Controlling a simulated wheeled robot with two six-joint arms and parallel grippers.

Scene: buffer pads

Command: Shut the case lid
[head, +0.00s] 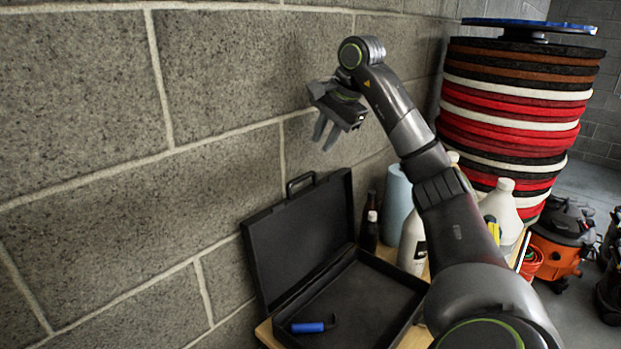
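The black case (390,284) sits on a wooden surface against the block wall. Its lid (300,232) stands open and upright, with a handle (300,178) on its top edge. A blue-handled tool (308,327) lies inside the case near its front left. My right gripper (325,140) is above the lid and apart from it, fingers pointing down with a gap between them and nothing held. My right arm hides part of the case's right side. My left gripper is not in view.
A tall stack of round pads (515,115) and an orange vacuum (556,260) are farther right. The wall borders the left.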

